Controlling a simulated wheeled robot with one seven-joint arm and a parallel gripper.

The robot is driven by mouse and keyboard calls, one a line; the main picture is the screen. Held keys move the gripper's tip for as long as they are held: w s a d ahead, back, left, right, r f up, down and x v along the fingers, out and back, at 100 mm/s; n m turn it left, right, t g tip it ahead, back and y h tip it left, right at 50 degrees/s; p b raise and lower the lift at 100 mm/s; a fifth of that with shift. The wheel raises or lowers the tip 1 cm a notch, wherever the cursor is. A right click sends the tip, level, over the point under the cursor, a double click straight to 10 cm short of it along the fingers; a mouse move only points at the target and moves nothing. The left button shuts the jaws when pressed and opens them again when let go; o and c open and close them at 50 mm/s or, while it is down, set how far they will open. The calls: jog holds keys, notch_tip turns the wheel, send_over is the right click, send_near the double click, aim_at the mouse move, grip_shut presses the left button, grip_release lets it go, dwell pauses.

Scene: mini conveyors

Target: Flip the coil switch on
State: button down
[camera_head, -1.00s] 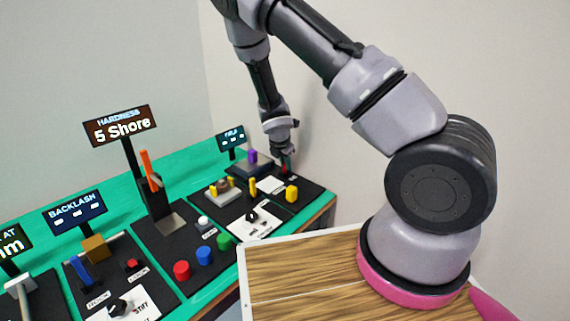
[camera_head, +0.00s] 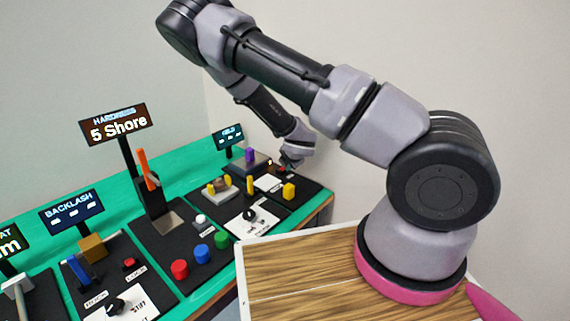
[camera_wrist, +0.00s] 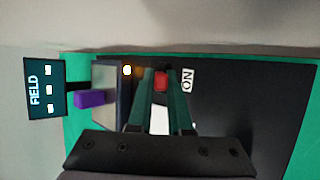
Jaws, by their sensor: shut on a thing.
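The coil switch is a small red block (camera_wrist: 161,81) at the far right panel of the bench, beside a white "ON" label (camera_wrist: 187,79) in the wrist view. My gripper's green fingers (camera_wrist: 160,92) stand on both sides of it and are shut on it. In the head view my gripper (camera_head: 287,163) is tilted low over the panel's back right, and the switch is mostly hidden there. A "FIELD" display (camera_wrist: 45,89) stands past a purple block (camera_wrist: 90,98).
Red (camera_head: 180,270), blue (camera_head: 202,254) and green (camera_head: 222,240) buttons are further left. An orange lever (camera_head: 148,168) rises by the hardness display (camera_head: 118,125). A wall stands behind.

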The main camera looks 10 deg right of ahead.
jog(key=shift+s+d+f+m+t+y, duration=0.1)
jog(key=shift+s+f+m+t+y, duration=0.15)
jog(key=shift+t, duration=0.25)
jog(key=shift+s+d+f+m+t+y, duration=0.1)
jog(key=shift+f+m+t+y, duration=0.1)
jog(key=shift+t+y, duration=0.25)
jog(key=c, duration=0.8)
grip_release()
jog(key=shift+c, duration=0.2)
